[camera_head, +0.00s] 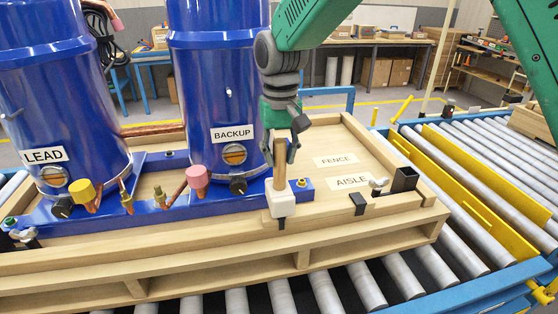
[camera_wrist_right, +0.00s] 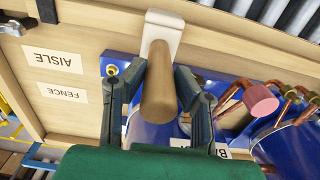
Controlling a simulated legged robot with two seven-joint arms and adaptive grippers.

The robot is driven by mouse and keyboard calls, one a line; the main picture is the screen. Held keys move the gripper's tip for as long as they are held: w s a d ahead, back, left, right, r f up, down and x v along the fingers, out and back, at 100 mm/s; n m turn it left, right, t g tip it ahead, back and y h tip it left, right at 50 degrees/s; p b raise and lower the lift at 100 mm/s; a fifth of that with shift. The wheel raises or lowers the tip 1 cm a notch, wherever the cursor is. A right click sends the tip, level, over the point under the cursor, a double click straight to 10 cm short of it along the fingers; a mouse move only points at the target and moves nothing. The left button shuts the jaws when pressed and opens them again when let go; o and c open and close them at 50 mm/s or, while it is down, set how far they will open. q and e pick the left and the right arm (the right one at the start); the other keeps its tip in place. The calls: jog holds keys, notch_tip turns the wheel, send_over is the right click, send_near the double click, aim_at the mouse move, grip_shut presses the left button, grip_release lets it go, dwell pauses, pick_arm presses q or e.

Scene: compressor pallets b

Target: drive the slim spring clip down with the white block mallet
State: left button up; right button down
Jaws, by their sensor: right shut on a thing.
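The white block mallet has a white head (camera_head: 282,204) and a wooden handle (camera_head: 280,161). My right gripper (camera_head: 281,152) is shut on the handle, with the head hanging below at the pallet's front rim. The wrist view shows the handle (camera_wrist_right: 160,88) between my right gripper's fingers (camera_wrist_right: 148,72) and the white head (camera_wrist_right: 161,30) beyond. A narrow dark piece (camera_head: 281,224), perhaps the slim spring clip, shows just below the head on the rim's front face; its top is hidden, and I cannot tell whether they touch. My left gripper is out of view.
A black clip (camera_head: 358,204) sits on the rim to the right, near a taller black bracket (camera_head: 405,179) and a wing nut (camera_head: 379,183). Blue tanks (camera_head: 219,90), copper pipes and a pink cap (camera_head: 197,176) stand left. The board around the FENCE label (camera_head: 336,160) is clear.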

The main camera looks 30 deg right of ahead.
aim_at(281, 141)
jog(key=shift+r, duration=2.75)
jog(key=c, duration=2.2)
grip_release()
grip_shut()
jog(key=shift+s+f, duration=0.1)
